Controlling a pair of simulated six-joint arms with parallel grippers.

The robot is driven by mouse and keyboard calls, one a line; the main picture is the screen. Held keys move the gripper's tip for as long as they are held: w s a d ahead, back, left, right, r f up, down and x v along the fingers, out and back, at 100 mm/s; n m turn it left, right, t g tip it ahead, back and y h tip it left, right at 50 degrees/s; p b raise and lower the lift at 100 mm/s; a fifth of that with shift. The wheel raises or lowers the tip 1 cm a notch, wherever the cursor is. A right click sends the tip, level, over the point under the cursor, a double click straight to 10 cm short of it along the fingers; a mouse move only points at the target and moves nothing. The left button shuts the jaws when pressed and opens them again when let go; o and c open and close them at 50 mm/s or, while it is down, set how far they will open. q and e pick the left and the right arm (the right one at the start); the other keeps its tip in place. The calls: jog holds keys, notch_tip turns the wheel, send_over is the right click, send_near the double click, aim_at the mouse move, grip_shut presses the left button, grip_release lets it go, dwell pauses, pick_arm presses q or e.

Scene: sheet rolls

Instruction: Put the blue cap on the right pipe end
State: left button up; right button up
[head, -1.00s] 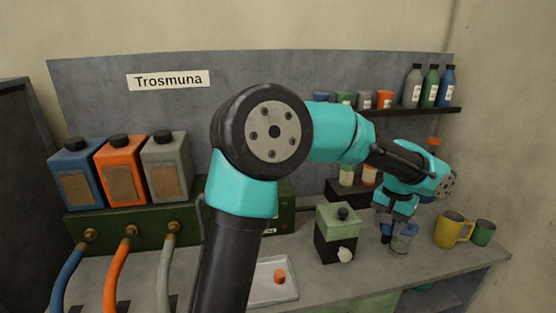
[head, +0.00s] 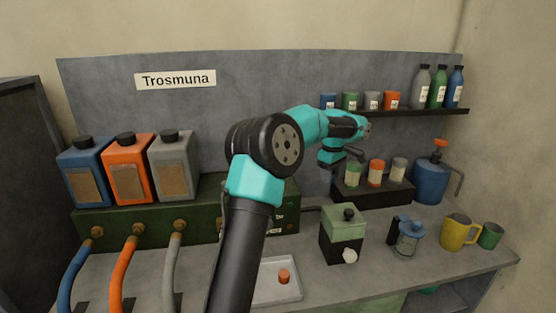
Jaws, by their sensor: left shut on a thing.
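My left gripper (head: 345,160) is raised in front of the back panel, just above the green-labelled jar (head: 352,173) at the left of the dark rack. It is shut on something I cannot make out. My right gripper is not in view. I cannot pick out a loose blue cap or an open pipe end. The pipe-like things are three hoses: blue (head: 77,272), orange (head: 122,272) and grey (head: 172,272). They hang from brass fittings on a green block. A small glass pot (head: 408,240) with a blue top and dark handle stands on the counter.
A green-and-black box (head: 342,240), a yellow mug (head: 458,233), a green mug (head: 490,236) and a blue pump container (head: 431,180) stand on the counter. A white tray (head: 292,295) holds an orange piece (head: 284,276). A shelf (head: 420,111) with small cups and bottles is above.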

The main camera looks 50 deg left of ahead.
pick_arm(q)
jog(key=s+a+n, duration=0.1)
jog(key=a+n, duration=0.3)
jog(key=a, duration=0.3)
jog(key=s+a+n, duration=0.2)
jog(key=a+n, duration=0.2)
jog(key=a, duration=0.3)
jog(key=s+a+n, duration=0.1)
jog(key=a+n, duration=0.4)
jog(key=a, duration=0.2)
jog(key=shift+s+f, duration=0.1)
jog(key=shift+s, duration=0.25)
jog(key=shift+f, duration=0.2)
jog(key=shift+f, duration=4.15)
jog(key=o, duration=1)
jog(key=shift+r, duration=0.1)
